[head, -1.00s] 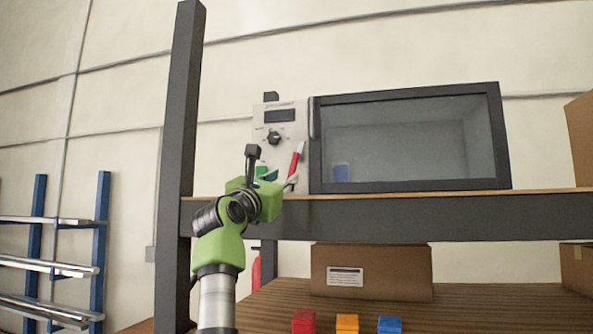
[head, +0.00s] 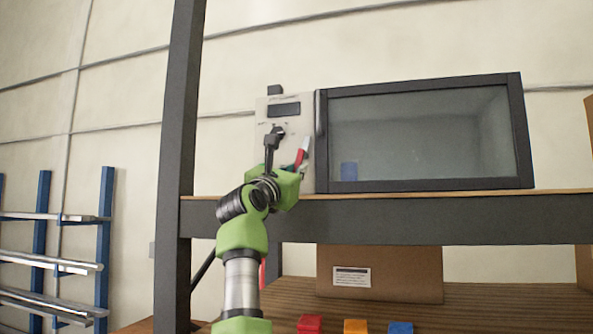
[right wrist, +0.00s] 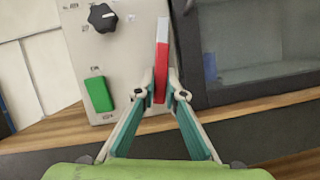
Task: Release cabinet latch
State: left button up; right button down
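The cabinet (head: 262,107) stands on the shelf, with a pale control panel beside a dark-framed window. Its latch is a red handle (head: 301,153) low on the panel, leaning a little to the right. In the right wrist view the handle (right wrist: 162,60) is red with a pale upper face and stands nearly upright. My right gripper (right wrist: 161,82) has one fingertip on each side of the handle's lower part, close against it. In the head view my green right wrist partly covers the panel's lower part. My left gripper is not in view.
A black knob (right wrist: 102,17) and a green button (right wrist: 98,94) sit left of the handle. The cabinet window (head: 425,138) is to its right. The shelf edge (head: 400,215) runs below; a dark post (head: 181,150) stands left. A cardboard box (head: 400,275) and small coloured blocks are lower down.

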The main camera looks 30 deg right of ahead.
jog(key=shift+s+d+f+n+t+y+b, duration=0.15)
jog(key=shift+n+t+y+b, duration=0.1)
jog(key=shift+n+b, duration=0.45)
jog(key=shift+s+d+f+n+t+y+b, duration=0.15)
jog(key=shift+n+t+b, duration=0.1)
jog(key=shift+n+b, duration=0.4)
jog(key=shift+s+r+n+t+y+b, duration=0.1)
jog(key=shift+n+t+y+b, duration=0.1)
jog(key=shift+n+b, duration=0.3)
jog(key=shift+r+n+t+y+b, duration=0.1)
jog(key=shift+n+t+b, duration=0.1)
jog(key=shift+n+b, duration=0.25)
jog(key=c, duration=2.1)
grip_release()
jog(key=shift+d, duration=0.1)
jog(key=v, duration=1.2)
